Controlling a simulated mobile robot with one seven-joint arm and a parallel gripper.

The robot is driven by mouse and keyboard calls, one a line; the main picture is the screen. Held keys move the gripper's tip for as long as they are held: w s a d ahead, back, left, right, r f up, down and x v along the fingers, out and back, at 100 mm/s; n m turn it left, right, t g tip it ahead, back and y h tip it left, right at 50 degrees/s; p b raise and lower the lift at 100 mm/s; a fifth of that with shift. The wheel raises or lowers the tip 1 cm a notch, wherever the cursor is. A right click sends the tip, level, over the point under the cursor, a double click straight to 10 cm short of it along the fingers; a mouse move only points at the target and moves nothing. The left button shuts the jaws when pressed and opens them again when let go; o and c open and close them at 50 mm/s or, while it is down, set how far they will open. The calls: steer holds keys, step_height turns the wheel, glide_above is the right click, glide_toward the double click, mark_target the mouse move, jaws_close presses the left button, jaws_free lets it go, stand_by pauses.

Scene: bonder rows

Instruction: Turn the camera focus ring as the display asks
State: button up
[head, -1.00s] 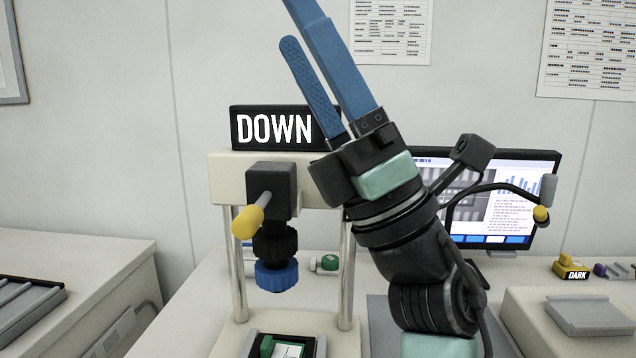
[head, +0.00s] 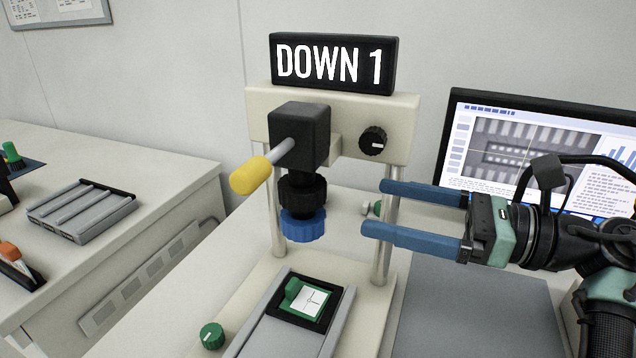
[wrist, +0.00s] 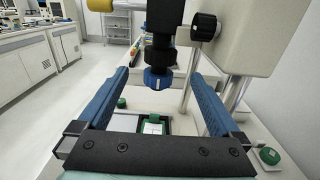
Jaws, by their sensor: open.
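The black display (head: 333,64) on top of the machine reads "DOWN 1". Below the black camera head (head: 300,135) hangs a black ribbed ring (head: 302,190), with a blue ribbed ring (head: 303,226) under it. Which is the focus ring is not marked. My gripper (head: 370,208) is open and empty, right of the rings at about their height, with its blue fingers pointing left. In the wrist view the blue ring (wrist: 158,79) and black ring (wrist: 160,56) appear between the fingers, ahead of them and apart.
A yellow-ended lever (head: 250,176) sticks out left of the camera head. A black knob (head: 374,141) sits on the crossbeam, with posts (head: 388,225) below. A green-white part (head: 308,299) lies on the stage. A green knob (head: 212,335) is at front left. A monitor (head: 545,145) stands behind my arm.

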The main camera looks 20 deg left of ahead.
mark_target(324, 196)
steer(key=a, duration=0.7)
steer(key=a+p, duration=0.1)
steer(key=a, duration=0.2)
steer(key=shift+w+a, duration=0.2)
steer(key=shift+w, duration=0.05)
steer(key=c, duration=1.3)
steer(key=shift+s+f+t, duration=0.1)
steer(key=shift+t, duration=0.2)
